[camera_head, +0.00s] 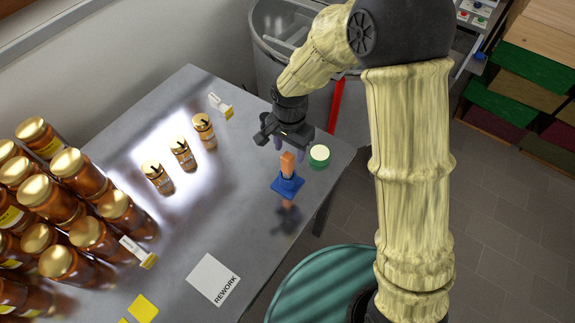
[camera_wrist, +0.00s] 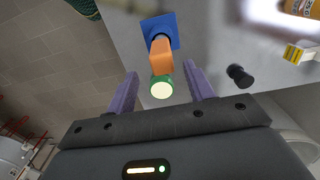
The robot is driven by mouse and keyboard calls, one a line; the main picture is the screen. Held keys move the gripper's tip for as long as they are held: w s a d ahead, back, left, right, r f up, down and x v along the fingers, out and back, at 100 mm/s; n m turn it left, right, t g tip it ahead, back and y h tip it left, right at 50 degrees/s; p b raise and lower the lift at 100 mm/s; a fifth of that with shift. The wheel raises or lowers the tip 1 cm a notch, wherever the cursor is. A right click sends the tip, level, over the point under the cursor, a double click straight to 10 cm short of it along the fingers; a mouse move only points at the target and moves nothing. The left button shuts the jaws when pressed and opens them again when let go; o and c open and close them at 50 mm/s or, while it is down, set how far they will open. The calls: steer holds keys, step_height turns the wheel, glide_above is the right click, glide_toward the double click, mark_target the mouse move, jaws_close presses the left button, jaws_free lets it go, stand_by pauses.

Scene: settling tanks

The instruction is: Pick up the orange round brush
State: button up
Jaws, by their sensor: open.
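The orange brush (camera_head: 288,163) stands upright on a square blue base (camera_head: 287,186) near the table's right edge. In the wrist view its orange part (camera_wrist: 160,56) lies ahead between the lines of my two fingers, with the blue base (camera_wrist: 158,30) beyond it. My gripper (camera_head: 288,149) is open and empty, pointing down just above the orange top. In the wrist view my gripper (camera_wrist: 160,72) has its purple fingers spread wide on either side. Whether a finger touches the brush cannot be told. The brush's bristles are not clearly visible.
A green cylinder with a cream top (camera_head: 319,156) stands close right of the brush. Three small jars (camera_head: 182,153) and a label holder (camera_head: 221,106) stand further left. Many larger jars (camera_head: 60,200) crowd the far left. A REWORK card (camera_head: 212,279) lies in front.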

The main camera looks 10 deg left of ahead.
mark_target(287, 163)
steer(key=shift+f, duration=0.9)
steer(key=shift+s+a+f+p, duration=0.15)
steer(key=shift+f+p, duration=0.4)
steer(key=shift+f, duration=0.75)
steer(key=shift+w+a+f+p, duration=0.15)
steer(key=shift+f+p, duration=0.35)
steer(key=shift+f, duration=0.8)
steer(key=shift+s, duration=0.1)
steer(key=c, duration=1.1)
